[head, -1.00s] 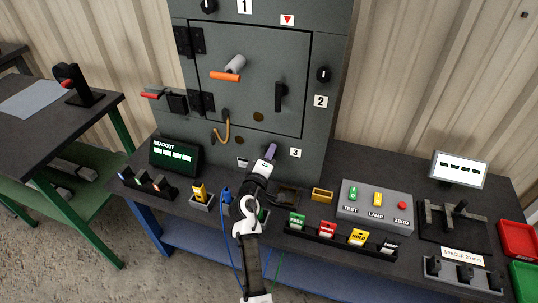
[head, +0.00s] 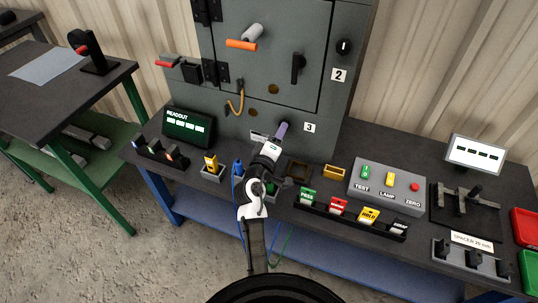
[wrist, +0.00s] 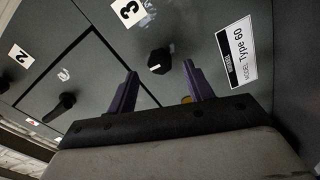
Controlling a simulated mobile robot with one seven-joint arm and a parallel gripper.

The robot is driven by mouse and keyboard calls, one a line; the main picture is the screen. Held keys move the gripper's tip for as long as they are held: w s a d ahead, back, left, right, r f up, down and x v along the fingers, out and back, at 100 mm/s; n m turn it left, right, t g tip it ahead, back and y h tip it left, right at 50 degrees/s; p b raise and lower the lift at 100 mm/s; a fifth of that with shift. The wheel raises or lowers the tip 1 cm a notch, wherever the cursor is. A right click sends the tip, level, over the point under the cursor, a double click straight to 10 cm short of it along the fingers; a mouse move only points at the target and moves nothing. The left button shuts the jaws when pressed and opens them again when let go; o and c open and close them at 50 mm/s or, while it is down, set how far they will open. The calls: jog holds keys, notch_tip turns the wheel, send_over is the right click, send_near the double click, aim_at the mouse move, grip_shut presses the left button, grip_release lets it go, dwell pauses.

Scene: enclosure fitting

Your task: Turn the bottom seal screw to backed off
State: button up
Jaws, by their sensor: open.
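The bottom seal screw is a black round knob (wrist: 159,62) with a white pointer line, on the grey cabinet face beside the label 3 (wrist: 128,11). In the wrist view it sits between the tips of my two purple fingers, with a gap on each side. My gripper (wrist: 160,70) is open and empty. I cannot tell how far the tips are from the knob in depth. In the head view my gripper (head: 281,130) is at the lower cabinet face, left of the label 3 (head: 310,127), and hides the knob.
Above is the cabinet door with a black handle (head: 298,67) and a knob by label 2 (head: 344,47). A type plate (wrist: 238,55) is near the knob. The bench below holds a readout (head: 188,127), a button box (head: 388,187) and a tag rack (head: 350,214).

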jog(key=b+v, duration=0.2)
jog(key=v, duration=0.8)
jog(key=shift+s, duration=0.1)
